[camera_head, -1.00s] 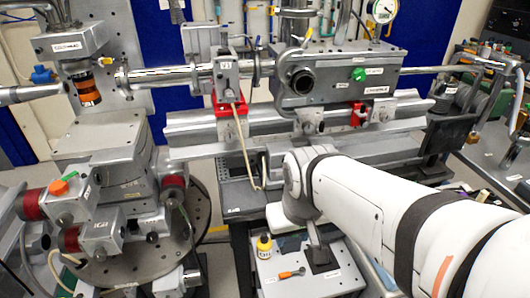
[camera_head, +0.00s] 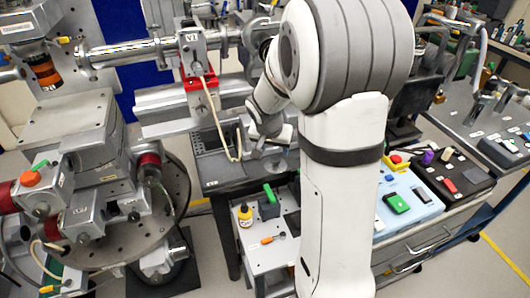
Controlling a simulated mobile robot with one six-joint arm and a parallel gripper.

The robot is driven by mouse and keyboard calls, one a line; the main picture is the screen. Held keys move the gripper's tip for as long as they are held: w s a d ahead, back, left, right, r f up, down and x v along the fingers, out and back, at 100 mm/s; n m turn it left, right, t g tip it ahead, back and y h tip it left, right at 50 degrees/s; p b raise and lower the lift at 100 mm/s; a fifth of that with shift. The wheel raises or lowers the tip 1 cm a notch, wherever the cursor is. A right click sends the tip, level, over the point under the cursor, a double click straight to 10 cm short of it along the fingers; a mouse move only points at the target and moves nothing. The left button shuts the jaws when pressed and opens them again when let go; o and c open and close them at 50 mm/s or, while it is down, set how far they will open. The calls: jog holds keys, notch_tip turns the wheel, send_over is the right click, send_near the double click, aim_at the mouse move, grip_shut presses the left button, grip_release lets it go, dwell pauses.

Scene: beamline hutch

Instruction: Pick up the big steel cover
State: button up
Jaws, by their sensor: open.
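I cannot surely pick out the big steel cover. The large steel housing on the rail, where a round port and green knob showed earlier, is now mostly hidden behind my arm. My gripper (camera_head: 257,151) points down from the wrist, small in the picture, in front of the rail and above the small grey table. It is open, and I see nothing held in it. A green-handled item (camera_head: 268,203) stands on the small table below it, apart from it.

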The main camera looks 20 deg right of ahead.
aim_at(276, 158)
jog(key=shift+m, duration=0.3)
jog(key=x, duration=0.3)
jog(key=w+x, duration=0.1)
jog(key=x, duration=0.6)
jog(key=shift+w+d+r+p, duration=0.1)
jog(key=shift+w+r+p, duration=0.1)
jog(key=shift+w+p, duration=0.15)
jog(key=c, duration=1.1)
jog(key=shift+r, duration=0.1)
jog(key=shift+c, duration=0.2)
notch_tip(276, 158, up, 10)
jog(key=shift+p, duration=0.3)
